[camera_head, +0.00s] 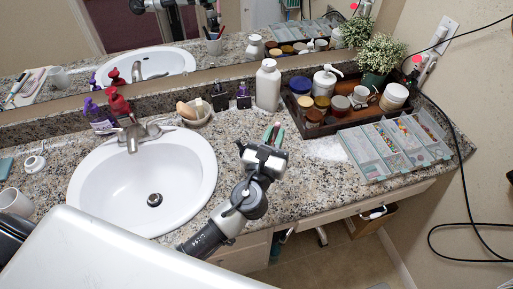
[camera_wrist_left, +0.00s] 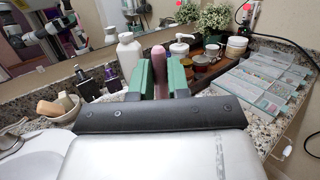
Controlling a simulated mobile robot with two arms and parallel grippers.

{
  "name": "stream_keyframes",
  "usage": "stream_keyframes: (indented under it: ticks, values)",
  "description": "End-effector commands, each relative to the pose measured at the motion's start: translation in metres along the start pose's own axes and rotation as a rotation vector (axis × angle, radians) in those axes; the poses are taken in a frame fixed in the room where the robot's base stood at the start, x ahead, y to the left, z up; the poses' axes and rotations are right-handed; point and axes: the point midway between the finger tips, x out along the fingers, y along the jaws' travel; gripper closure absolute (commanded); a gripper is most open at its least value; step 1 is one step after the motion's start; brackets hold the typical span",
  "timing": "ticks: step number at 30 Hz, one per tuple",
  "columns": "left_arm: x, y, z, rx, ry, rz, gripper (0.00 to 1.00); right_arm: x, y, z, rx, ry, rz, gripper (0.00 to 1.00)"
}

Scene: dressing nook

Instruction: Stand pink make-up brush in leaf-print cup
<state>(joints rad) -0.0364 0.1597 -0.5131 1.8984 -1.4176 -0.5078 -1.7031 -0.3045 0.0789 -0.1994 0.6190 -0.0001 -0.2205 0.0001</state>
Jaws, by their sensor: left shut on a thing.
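My left gripper (camera_head: 273,133) is above the counter, right of the sink, with green fingertips. In the left wrist view the left gripper (camera_wrist_left: 161,78) is shut on the pink make-up brush (camera_wrist_left: 158,64), whose rounded pink end sticks up between the fingers. The brush's lower part is hidden by the gripper. I cannot make out the leaf-print cup directly on the counter. A small cup with thin sticks in it shows only as a reflection in the mirror (camera_head: 213,46); its print is too small to tell. My right gripper is not in view.
A white bottle (camera_head: 268,88) stands behind the gripper. Dark bottles (camera_head: 243,97) and a bowl (camera_head: 195,113) stand left of it. A dark tray (camera_head: 322,130) of jars and a palette box (camera_head: 372,165) are to the right. The sink (camera_head: 110,185) is left.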

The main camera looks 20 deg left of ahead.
Motion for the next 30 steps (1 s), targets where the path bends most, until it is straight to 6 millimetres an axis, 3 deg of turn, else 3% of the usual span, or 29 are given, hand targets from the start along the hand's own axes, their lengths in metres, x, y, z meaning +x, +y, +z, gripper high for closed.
stream_keyframes:
  ticks: [3, 9, 14, 21, 30]
  values:
    - [0.003, 0.027, -0.020, 0.006, 0.001, 0.000, 1.00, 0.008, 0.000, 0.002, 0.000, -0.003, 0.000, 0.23]
    - [0.006, 0.052, -0.034, 0.002, -0.001, 0.000, 1.00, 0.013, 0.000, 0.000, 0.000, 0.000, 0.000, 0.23]
    - [0.006, 0.055, -0.038, -0.001, 0.000, 0.000, 1.00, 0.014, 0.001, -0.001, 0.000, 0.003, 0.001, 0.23]
    - [0.000, 0.055, -0.071, 0.002, 0.001, 0.000, 1.00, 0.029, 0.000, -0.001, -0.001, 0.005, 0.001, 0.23]
    - [-0.001, 0.055, -0.074, 0.000, -0.001, 0.000, 1.00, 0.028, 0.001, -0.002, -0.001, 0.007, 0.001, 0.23]
